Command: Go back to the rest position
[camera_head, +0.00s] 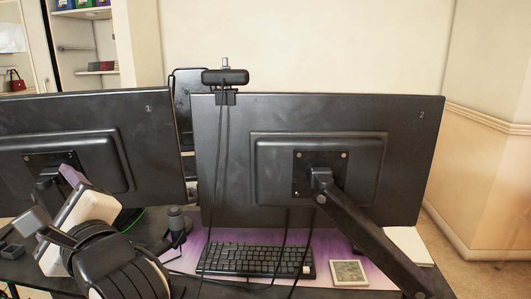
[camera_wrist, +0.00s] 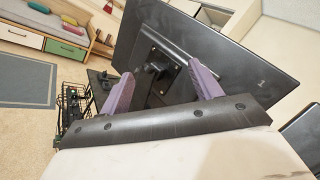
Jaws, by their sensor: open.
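My gripper (camera_head: 72,175) is at the lower left of the head view, in front of the back of the monitor marked 1 (camera_head: 140,125). In the wrist view my gripper (camera_wrist: 160,80) shows two purple fingers spread apart with nothing held between them. The back of monitor 1 (camera_wrist: 235,60) and its mount lie beyond the fingers. Whether a finger touches the monitor cannot be told. The monitor marked 2 (camera_head: 225,150) stands to the right on a black arm (camera_head: 365,235).
A webcam (camera_head: 225,77) sits on top of monitor 2, with cables hanging down. A keyboard (camera_head: 258,261), a small square framed item (camera_head: 348,273) and a dark microphone-like object (camera_head: 177,220) are on the desk. In the wrist view, a black wire basket (camera_wrist: 72,105) is at left.

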